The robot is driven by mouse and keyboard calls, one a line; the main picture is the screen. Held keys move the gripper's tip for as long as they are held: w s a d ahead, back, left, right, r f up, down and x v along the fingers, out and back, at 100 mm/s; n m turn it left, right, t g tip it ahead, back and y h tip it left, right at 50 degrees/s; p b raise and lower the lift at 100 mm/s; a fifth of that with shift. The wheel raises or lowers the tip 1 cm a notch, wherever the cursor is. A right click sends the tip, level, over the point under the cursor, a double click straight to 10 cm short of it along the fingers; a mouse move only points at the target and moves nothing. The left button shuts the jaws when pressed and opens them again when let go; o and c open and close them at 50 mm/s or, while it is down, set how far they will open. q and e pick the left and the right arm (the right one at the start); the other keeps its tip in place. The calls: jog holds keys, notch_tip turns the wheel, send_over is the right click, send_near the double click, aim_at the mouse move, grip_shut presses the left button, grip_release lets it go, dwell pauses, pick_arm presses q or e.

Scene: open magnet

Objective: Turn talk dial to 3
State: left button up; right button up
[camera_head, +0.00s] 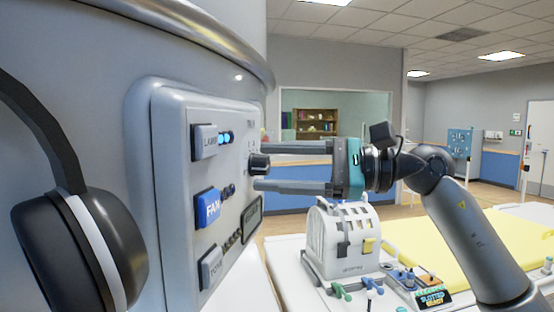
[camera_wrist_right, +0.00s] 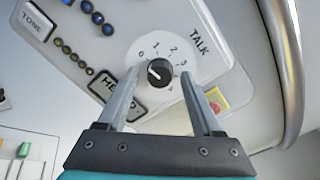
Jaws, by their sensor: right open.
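The talk dial (camera_head: 258,163) is a small black knob on the grey control panel (camera_head: 165,180). In the right wrist view the dial (camera_wrist_right: 160,72) sits below the word TALK, ringed by numbers. Its white mark seems to point up and left, toward the 0 side. My right gripper (camera_head: 261,167) is open, with one finger above and one below the dial in the head view. In the right wrist view its fingertips (camera_wrist_right: 159,80) lie on either side of the knob; whether they touch it I cannot tell. My left gripper is out of view.
The panel also carries LAMP (camera_head: 205,141), FAN (camera_head: 208,207) and TONE (camera_head: 211,268) buttons. A black headphone (camera_head: 95,240) hangs at the left. A white device (camera_head: 342,240) stands on a white surface below my right gripper. A yellow bed (camera_head: 430,235) is at the right.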

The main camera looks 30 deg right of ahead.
jog(key=shift+c, duration=0.3)
grip_shut()
dwell(0.3)
